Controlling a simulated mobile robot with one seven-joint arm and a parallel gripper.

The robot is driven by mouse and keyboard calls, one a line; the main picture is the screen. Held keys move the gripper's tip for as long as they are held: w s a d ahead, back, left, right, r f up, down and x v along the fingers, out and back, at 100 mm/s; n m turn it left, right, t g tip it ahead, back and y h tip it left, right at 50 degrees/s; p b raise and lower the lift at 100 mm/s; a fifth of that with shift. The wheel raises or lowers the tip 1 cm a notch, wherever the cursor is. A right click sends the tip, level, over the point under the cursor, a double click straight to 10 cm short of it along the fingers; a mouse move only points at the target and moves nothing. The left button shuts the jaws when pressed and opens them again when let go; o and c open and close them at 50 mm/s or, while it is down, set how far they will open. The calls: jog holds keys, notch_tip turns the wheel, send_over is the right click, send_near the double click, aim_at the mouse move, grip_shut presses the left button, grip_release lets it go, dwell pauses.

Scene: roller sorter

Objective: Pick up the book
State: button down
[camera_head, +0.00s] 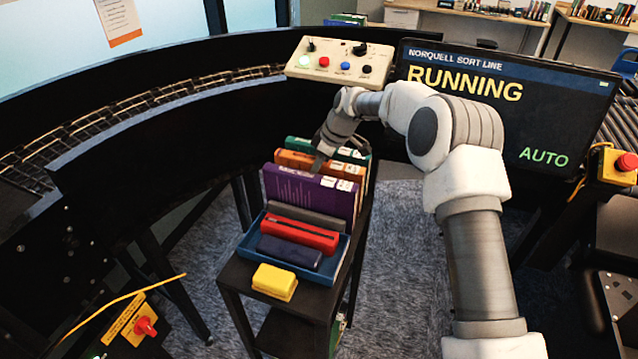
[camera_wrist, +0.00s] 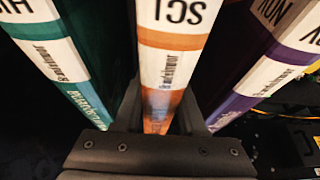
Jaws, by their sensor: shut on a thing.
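Three upright books stand in a row on the small black cart in the head view: a purple one (camera_head: 305,190) in front, an orange one (camera_head: 293,158) behind it, and a green one (camera_head: 300,143) at the back. My gripper (camera_head: 320,161) comes down onto the row from above. In the wrist view my gripper (camera_wrist: 158,118) has one finger on each side of the orange book (camera_wrist: 168,72), shut on it near its spine. The green book (camera_wrist: 62,55) is left of the fingers and the purple book (camera_wrist: 262,70) right. The book bottoms are hidden there.
A blue tray (camera_head: 252,253) on the black cart (camera_head: 232,277) holds a red case, a dark blue case and a grey item. A yellow block (camera_head: 274,281) sits at the cart's front. A control box (camera_head: 340,62) and a monitor (camera_head: 505,105) stand behind; a dark curved conveyor runs left.

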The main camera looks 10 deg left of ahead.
jog(key=shift+r, duration=0.15)
dwell(0.8)
notch_tip(320, 180, up, 10)
jog(key=shift+f+b, duration=0.1)
jog(key=shift+b, duration=0.2)
